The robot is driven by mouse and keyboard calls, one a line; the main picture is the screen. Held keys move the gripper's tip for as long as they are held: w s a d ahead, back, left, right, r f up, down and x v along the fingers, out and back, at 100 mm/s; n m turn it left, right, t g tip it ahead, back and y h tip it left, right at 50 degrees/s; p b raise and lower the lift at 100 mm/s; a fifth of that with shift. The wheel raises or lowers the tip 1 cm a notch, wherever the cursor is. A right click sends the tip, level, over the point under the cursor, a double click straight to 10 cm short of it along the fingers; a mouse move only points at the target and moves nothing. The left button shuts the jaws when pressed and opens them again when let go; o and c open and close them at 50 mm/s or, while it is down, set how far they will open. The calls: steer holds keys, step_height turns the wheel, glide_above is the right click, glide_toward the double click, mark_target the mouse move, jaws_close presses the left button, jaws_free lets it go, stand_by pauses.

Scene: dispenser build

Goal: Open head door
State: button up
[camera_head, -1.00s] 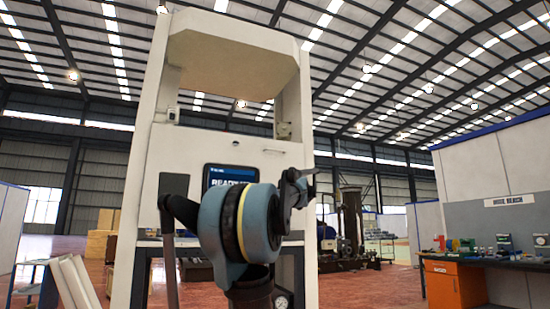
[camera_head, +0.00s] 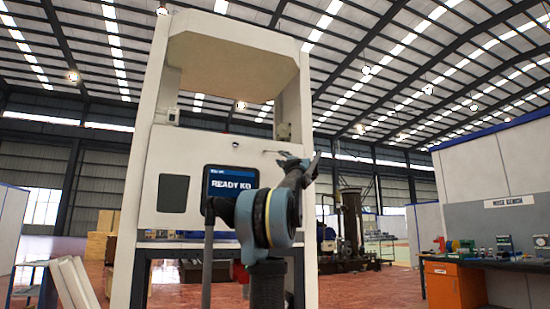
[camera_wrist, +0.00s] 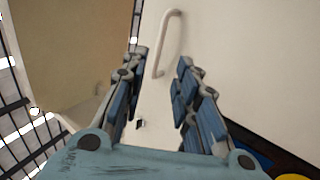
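The white dispenser cabinet (camera_head: 155,110) stands in front of me, with a beige sloped hood (camera_head: 235,65) at its top and an open gap below the hood. A thin bar handle (camera_head: 270,152) is on its white front panel (camera_head: 235,148); the handle also shows in the wrist view (camera_wrist: 168,42), up ahead between and beyond my fingertips. My gripper (camera_head: 302,160) is in front of the panel, just right of the handle. In the wrist view my gripper (camera_wrist: 162,62) has its two blue fingers spread apart with nothing between them. The panel looks closed.
A lit screen (camera_head: 231,183) and a dark square panel (camera_head: 173,193) are on the cabinet's front below the handle. White boards (camera_head: 72,284) lean at the lower left. An orange-fronted workbench (camera_head: 455,285) stands at the right.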

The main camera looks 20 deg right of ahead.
steer(key=x, duration=0.9)
steer(key=shift+w, duration=0.1)
